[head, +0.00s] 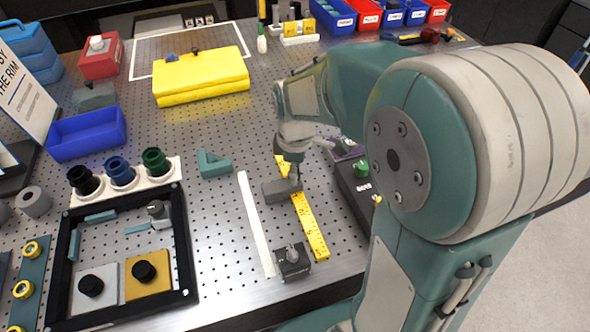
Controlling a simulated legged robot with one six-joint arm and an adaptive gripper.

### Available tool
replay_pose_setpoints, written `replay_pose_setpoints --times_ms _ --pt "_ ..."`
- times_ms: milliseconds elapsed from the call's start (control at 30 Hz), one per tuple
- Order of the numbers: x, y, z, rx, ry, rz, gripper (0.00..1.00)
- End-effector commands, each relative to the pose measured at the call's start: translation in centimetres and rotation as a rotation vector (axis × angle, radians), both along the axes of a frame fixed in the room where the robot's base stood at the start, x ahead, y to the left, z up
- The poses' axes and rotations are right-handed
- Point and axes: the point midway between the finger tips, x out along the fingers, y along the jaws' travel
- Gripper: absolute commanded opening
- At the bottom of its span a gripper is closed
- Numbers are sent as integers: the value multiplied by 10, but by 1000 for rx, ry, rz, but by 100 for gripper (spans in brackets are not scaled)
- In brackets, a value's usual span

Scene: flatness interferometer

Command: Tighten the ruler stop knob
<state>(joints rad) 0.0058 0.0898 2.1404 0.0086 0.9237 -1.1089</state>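A yellow ruler (311,226) lies lengthwise on the perforated metal table. A grey block (278,190) sits across it near its middle. A small dark block with a grey knob on top (293,256) stands at the ruler's near end. I cannot tell for certain which of the two is the ruler stop. My gripper (292,176) points down at the far side of the grey block, over the ruler. It is small and partly hidden by its own wrist, so finger opening and any contact with the block or a knob are unclear.
A white strip (256,222) lies left of the ruler. A teal angled block (213,164), a black frame (183,240) and a yellow case (202,77) are farther left. A dark box with a green knob (361,163) stands right, beside my arm. Colored bins (368,16) line the back.

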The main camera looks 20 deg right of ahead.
Motion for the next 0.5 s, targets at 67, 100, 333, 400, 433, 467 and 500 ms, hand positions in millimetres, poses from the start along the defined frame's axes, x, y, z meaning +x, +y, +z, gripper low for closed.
replay_pose_setpoints --times_ms 67,100,333,400,433,467,500 --pt "0 0 -1 0 1 0 0" --pt "0 0 -1 0 2 0 0" --pt "-1 0 -1 1 3 -12 0" --pt "-1 1 -1 1 4 -26 0" --pt "-1 1 -1 1 4 -35 0" --pt "-1 1 -1 1 4 -46 0" --pt "-1 1 -1 2 4 -62 0"
